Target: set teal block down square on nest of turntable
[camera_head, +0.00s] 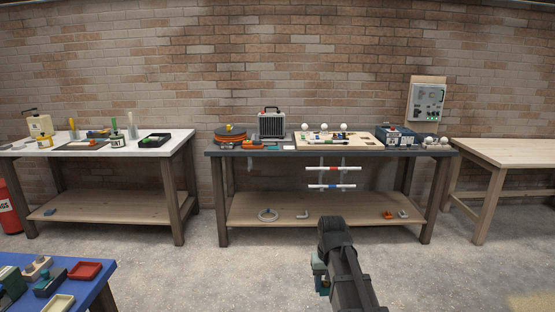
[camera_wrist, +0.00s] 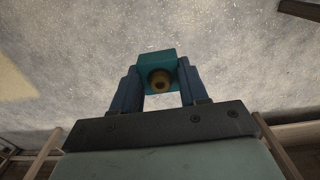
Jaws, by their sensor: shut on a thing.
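The teal block (camera_wrist: 153,58) is held between the two blue fingers of my gripper (camera_wrist: 157,74) in the wrist view. A round brass-coloured part (camera_wrist: 160,79) shows on its near face. In the head view my gripper (camera_head: 320,280) hangs low over the floor, in front of the dark-topped bench and well away from its top. My arm partly hides the block there. A round orange and dark thing (camera_head: 230,136), likely the turntable, sits at the left of that bench top with a small yellow piece on it. Its nest is too small to make out.
The dark-topped bench (camera_head: 300,152) also bears a grey heater-like box (camera_head: 271,124), a wooden board (camera_head: 330,139) with white balls and a blue box (camera_head: 397,136). A white-topped bench (camera_head: 150,147) stands left, a bare wooden table (camera_head: 510,152) right. Open floor lies between.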

